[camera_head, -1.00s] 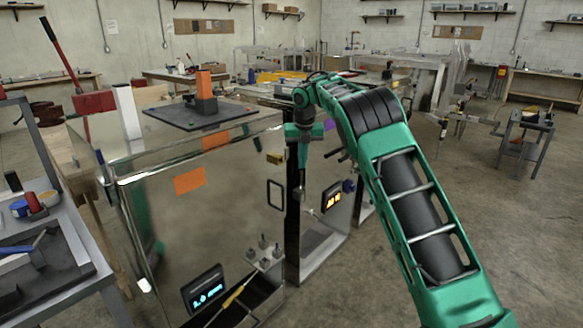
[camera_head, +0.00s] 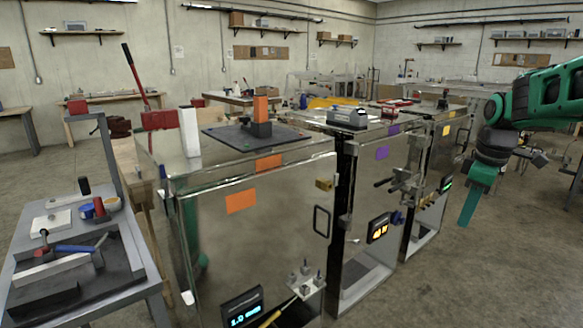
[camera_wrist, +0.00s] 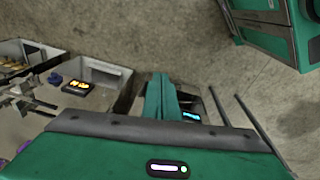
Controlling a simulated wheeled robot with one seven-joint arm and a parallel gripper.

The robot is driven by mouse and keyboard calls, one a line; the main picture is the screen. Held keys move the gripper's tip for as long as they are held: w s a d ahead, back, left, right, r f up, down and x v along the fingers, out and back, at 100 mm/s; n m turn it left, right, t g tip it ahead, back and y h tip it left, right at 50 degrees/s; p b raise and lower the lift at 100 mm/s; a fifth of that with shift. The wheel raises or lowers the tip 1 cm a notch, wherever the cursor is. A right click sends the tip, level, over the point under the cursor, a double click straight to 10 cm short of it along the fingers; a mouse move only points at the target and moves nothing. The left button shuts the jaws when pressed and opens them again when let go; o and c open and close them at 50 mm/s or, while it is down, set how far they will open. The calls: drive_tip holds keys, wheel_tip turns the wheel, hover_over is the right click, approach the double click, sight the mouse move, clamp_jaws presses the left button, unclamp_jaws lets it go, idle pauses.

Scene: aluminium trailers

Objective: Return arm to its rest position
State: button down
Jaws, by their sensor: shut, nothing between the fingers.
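My green arm is at the right of the head view, with my gripper (camera_head: 468,207) hanging downward from it. The fingers point down, pressed together and empty. In the wrist view my gripper's green fingers (camera_wrist: 161,98) show side by side at the centre, with the concrete floor beyond them. In the head view the gripper appears to the right of the row of metal cabinets; I cannot tell its exact distance from them.
Shiny metal cabinets (camera_head: 270,230) with lit displays (camera_head: 380,229) stand in a row. A tool cart (camera_head: 145,270) stands at the left. A black plate with an orange-topped device (camera_head: 261,112) lies on the nearest cabinet. Open floor (camera_head: 500,280) lies at the right.

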drive_tip(key=s+f+m, duration=0.3)
drive_tip(key=s+m, duration=0.2)
drive_tip(key=s, duration=0.5)
drive_tip(key=s+f+m+g, duration=0.1)
drive_tip(key=s+f+m, duration=0.2)
drive_tip(key=s, duration=0.7)
drive_tip(key=s+f+m, duration=0.3)
drive_tip(key=s+m, duration=0.4)
drive_tip(key=s, duration=0.3)
drive_tip(key=shift+s+a+m+g, duration=0.3)
drive_tip(key=shift+a, duration=0.1)
